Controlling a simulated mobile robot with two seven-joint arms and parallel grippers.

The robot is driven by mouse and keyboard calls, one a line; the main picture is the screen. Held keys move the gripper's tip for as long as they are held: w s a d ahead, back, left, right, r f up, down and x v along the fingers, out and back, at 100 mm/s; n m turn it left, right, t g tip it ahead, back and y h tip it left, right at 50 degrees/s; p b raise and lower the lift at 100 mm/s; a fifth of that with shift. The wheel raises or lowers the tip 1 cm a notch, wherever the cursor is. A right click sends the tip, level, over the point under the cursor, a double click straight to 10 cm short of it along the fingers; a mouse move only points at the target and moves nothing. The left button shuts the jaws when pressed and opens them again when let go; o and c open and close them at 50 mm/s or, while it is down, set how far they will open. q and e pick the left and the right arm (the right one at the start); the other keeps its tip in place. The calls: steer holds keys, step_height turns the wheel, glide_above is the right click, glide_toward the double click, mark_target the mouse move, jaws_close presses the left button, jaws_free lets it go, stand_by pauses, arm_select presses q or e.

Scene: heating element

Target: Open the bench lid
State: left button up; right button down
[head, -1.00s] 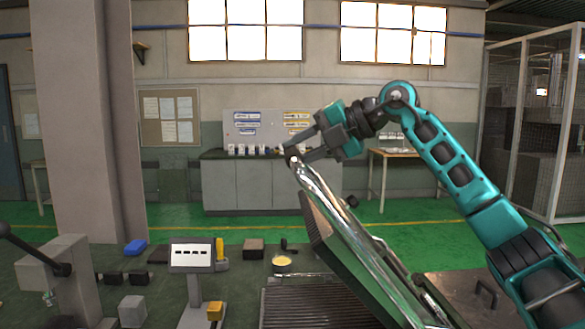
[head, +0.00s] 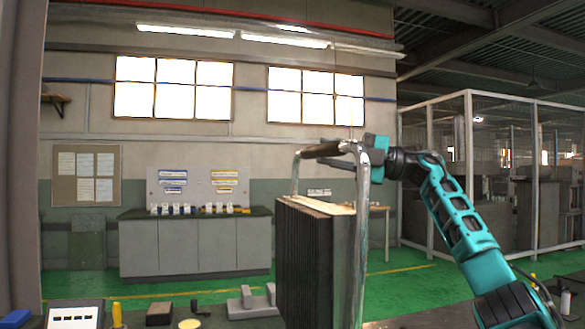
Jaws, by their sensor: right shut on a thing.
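The bench lid (head: 312,262) stands close to upright at the centre front, its dark ribbed face turned left. A chrome bar handle (head: 361,235) runs up along its right edge, and a second chrome leg rises at its left. A dark grip (head: 322,150) joins the bars above the lid's top edge. My right gripper (head: 342,158) is shut on this grip. Its arm comes in from the right. The lid's lower edge is out of frame. My left gripper is not in view.
On the bench at lower left are a panel with a white display (head: 75,316), a yellow-handled tool (head: 117,314), a brown block (head: 159,313) and a grey block piece (head: 250,301). A grey cabinet (head: 195,247) stands by the far wall. Green floor lies between.

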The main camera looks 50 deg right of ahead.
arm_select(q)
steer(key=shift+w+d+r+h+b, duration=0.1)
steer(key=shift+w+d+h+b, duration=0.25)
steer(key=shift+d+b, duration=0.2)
arm_select(e)
steer(key=s+d+t, duration=0.1)
steer(key=s+d, duration=0.2)
steer(key=d, duration=0.2)
steer(key=shift+s+d+f+m+t, duration=0.15)
steer(key=shift+f+m+t, duration=0.15)
steer(key=shift+m+t, duration=0.1)
steer(key=c, duration=0.8)
jaws_free()
steer(key=shift+f+y, duration=0.1)
steer(key=shift+y, duration=0.2)
arm_select(q)
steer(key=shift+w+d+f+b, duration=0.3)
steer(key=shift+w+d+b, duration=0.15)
steer(key=shift+b, duration=0.7)
arm_select(e)
steer(key=v, duration=1.3)
